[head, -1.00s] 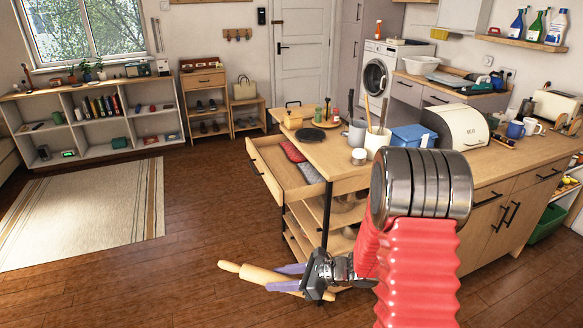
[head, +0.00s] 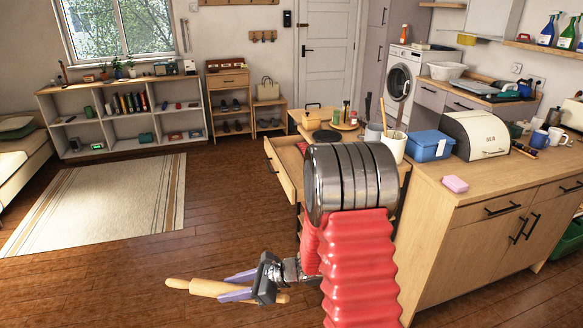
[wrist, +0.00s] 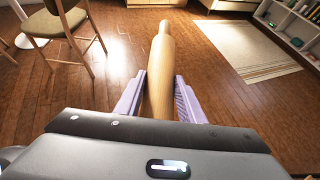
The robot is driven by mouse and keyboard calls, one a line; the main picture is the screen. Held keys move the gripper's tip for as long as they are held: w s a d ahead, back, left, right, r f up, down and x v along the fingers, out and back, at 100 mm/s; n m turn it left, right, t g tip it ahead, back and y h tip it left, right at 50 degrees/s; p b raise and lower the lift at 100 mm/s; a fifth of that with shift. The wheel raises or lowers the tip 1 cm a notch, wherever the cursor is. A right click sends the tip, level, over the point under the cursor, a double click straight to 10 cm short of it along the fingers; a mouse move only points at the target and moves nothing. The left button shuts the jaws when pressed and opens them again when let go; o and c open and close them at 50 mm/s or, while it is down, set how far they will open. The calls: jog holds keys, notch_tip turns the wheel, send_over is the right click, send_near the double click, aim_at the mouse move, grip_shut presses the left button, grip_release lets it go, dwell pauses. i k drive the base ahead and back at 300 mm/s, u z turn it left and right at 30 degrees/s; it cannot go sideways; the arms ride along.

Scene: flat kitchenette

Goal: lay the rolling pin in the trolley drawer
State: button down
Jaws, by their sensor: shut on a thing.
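The light wooden rolling pin (head: 208,287) is held off the floor, roughly level, in the lower left of the head view. My gripper (head: 238,286) is shut on it, with the purple fingers on either side of its body. The wrist view also shows the rolling pin (wrist: 160,75) between my two fingers (wrist: 158,98), pointing away from the camera. The trolley drawer (head: 281,172) is pulled open on the left side of the wooden trolley (head: 288,139), beyond and above my gripper in the picture. My arm hides much of the trolley and part of the drawer.
A counter (head: 430,172) with a blue box (head: 430,146), a bread bin (head: 476,135) and a pink block (head: 455,184) stands to the right. Chairs (wrist: 70,35) show in the wrist view. The floor around the striped rug (head: 100,205) is clear.

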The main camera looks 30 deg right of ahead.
aim_at(295, 168)
jog(key=z, duration=0.7)
jog(key=i, duration=0.15)
jog(key=u, duration=2.15)
jog(key=i, duration=1.55)
jog(key=z, duration=2.45)
jog(key=k, duration=0.1)
jog(key=u, duration=1.25)
